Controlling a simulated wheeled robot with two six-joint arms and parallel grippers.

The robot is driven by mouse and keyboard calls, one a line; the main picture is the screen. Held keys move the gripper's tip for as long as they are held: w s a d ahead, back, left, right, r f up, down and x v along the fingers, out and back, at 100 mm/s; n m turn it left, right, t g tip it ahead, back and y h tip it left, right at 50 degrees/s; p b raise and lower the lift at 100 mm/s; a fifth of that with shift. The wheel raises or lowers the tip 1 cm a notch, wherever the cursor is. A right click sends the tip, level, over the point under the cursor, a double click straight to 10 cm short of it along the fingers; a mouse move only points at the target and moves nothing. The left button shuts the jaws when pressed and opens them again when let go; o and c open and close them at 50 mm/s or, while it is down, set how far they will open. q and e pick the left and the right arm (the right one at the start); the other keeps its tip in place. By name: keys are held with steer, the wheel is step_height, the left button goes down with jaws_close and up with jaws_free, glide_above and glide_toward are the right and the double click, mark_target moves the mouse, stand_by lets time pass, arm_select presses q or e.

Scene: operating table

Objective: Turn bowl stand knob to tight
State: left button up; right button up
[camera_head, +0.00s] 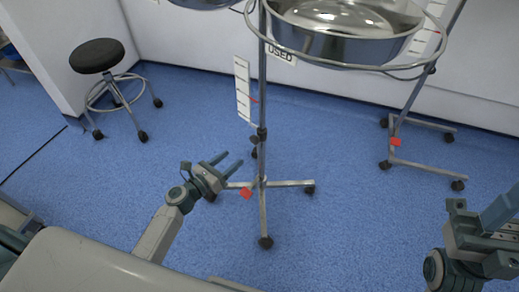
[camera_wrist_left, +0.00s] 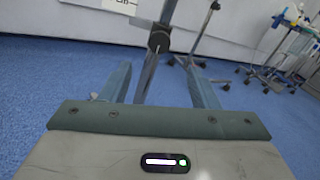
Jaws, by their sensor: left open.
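The bowl stand (camera_head: 262,160) is a thin upright metal pole with a ring at the top holding a steel bowl (camera_head: 335,45). Its dark knob (camera_head: 262,134) sits on the pole below mid-height. The knob also shows in the left wrist view (camera_wrist_left: 158,40), ahead of the fingers near the top centre. My left gripper (camera_head: 230,160) is open and empty, left of the pole and a little lower than the knob, apart from it. In the left wrist view the pole runs down between the open fingers (camera_wrist_left: 160,84). My right gripper (camera_head: 490,222) is at the right edge, partly cut off.
The stand's wheeled base (camera_head: 285,184) spreads on the blue floor. A second wheeled stand (camera_head: 410,145) stands at the right by the wall. A round black stool (camera_head: 97,55) is at the upper left. The floor between stool and stand is clear.

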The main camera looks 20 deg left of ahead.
mark_target(253, 141)
arm_select(q)
steer(key=x, duration=1)
steer(key=shift+w, duration=0.2)
steer(key=c, duration=1)
